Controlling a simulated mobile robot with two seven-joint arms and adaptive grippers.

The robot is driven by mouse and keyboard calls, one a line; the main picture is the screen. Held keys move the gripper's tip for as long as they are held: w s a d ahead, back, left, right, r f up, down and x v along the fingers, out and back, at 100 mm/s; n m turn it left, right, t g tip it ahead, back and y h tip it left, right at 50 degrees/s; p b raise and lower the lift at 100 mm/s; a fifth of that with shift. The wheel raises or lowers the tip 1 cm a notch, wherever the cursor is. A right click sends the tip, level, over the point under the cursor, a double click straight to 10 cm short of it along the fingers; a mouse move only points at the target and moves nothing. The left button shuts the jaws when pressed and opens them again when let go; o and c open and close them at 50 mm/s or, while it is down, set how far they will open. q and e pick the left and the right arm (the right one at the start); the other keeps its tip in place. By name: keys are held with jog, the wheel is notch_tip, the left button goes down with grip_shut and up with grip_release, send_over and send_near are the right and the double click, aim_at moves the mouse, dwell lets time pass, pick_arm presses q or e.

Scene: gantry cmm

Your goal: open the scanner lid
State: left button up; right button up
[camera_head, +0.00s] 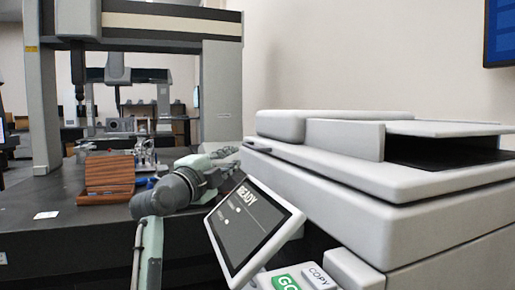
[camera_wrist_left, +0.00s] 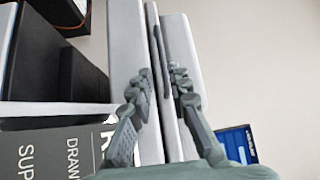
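The scanner (camera_head: 400,200) is a large pale grey machine at the right of the head view. Its lid (camera_head: 340,170) lies flat and closed on the body. In the wrist view the lid (camera_wrist_left: 183,45) and the body (camera_wrist_left: 128,60) are two pale bands with a dark seam between them. My left gripper (camera_head: 228,165) is at the scanner's left side, beyond the screen, partly hidden in the head view. In the wrist view the left gripper (camera_wrist_left: 164,72) has its fingers apart, one on each side of the seam; contact is unclear. My right gripper is out of view.
A tilted touchscreen (camera_head: 248,222) reading READY stands between my left arm and the scanner, above a green GO button (camera_head: 287,282). A dark table (camera_head: 70,235) at left bears a wooden box (camera_head: 107,178) and a grey gantry (camera_head: 220,90). A wall monitor (camera_head: 502,32) hangs at right.

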aim_at(249, 147)
pick_arm(q)
jog(key=p+x, duration=0.1)
jog(key=x, duration=0.7)
jog(key=shift+r, duration=0.2)
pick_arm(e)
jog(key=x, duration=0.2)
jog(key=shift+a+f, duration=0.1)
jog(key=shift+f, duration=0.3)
pick_arm(q)
grip_shut()
